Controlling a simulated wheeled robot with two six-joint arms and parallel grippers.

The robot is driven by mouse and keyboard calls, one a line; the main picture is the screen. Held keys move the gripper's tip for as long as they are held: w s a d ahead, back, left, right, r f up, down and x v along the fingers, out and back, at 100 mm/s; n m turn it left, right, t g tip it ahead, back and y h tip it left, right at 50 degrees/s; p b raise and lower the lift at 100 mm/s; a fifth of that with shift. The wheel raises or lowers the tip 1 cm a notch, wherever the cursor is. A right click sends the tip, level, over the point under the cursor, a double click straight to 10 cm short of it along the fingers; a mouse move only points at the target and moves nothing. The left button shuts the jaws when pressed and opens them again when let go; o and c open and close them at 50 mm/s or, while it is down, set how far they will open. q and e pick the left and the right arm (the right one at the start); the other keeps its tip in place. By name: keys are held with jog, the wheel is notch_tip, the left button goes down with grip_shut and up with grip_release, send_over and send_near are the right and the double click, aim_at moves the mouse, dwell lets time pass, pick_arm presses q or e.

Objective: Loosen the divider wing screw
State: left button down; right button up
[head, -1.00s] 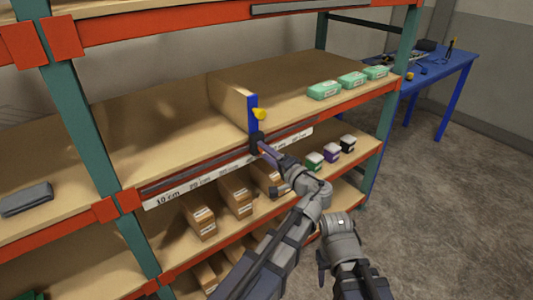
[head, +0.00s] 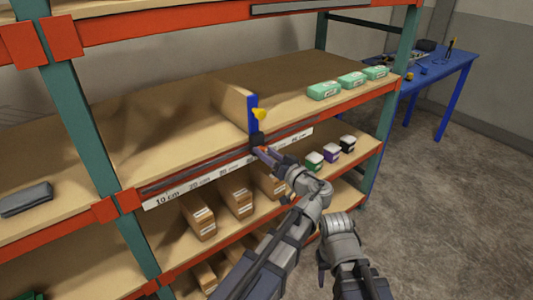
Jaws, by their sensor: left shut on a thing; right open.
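The divider (head: 234,100) stands upright on the middle shelf, with a blue front edge (head: 253,112) and a yellow piece (head: 260,114) sticking out from it. A black block (head: 257,138) sits at its foot on the front rail. My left gripper (head: 264,151) is at this block, shut on a small part there, which I take to be the wing screw. The jaws mostly hide it; a small reddish bit shows at their tips. My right gripper (head: 321,268) is low, in front of the shelves, open and away from the divider; its fingers are hard to make out.
A scale strip (head: 168,201) with centimetre marks runs along the rail. Green boxes (head: 324,90) stand on the shelf right of the divider. A grey case (head: 26,199) lies left.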

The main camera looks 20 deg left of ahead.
pick_arm(q)
jog(key=shift+a+n, duration=0.1)
jog(key=shift+n, duration=2)
jog(key=shift+c, duration=1.6)
grip_release()
